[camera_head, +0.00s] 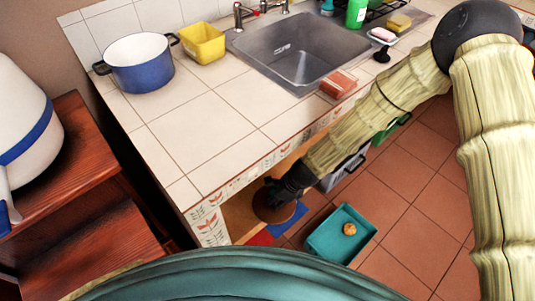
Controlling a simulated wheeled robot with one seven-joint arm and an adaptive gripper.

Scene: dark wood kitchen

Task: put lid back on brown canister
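My gripper (272,197) is dark and reaches down beside the front edge of the tiled counter, at the opening below it. A round brown thing (275,213) shows right under the gripper. It may be the brown canister or its lid; I cannot tell which, as the gripper covers part of it. The gripper overlaps it, but I cannot tell whether they touch. The fingers are too small and dark to show if they are open or shut. I see no separate lid elsewhere.
A teal tray (319,246) with a small round brown item (349,229) lies on the tiled floor. A grey crate (343,173) stands under the counter. On the counter (200,125) are a blue pot (140,68), a yellow container (203,46), a sink (290,50) and a reddish block (338,84).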

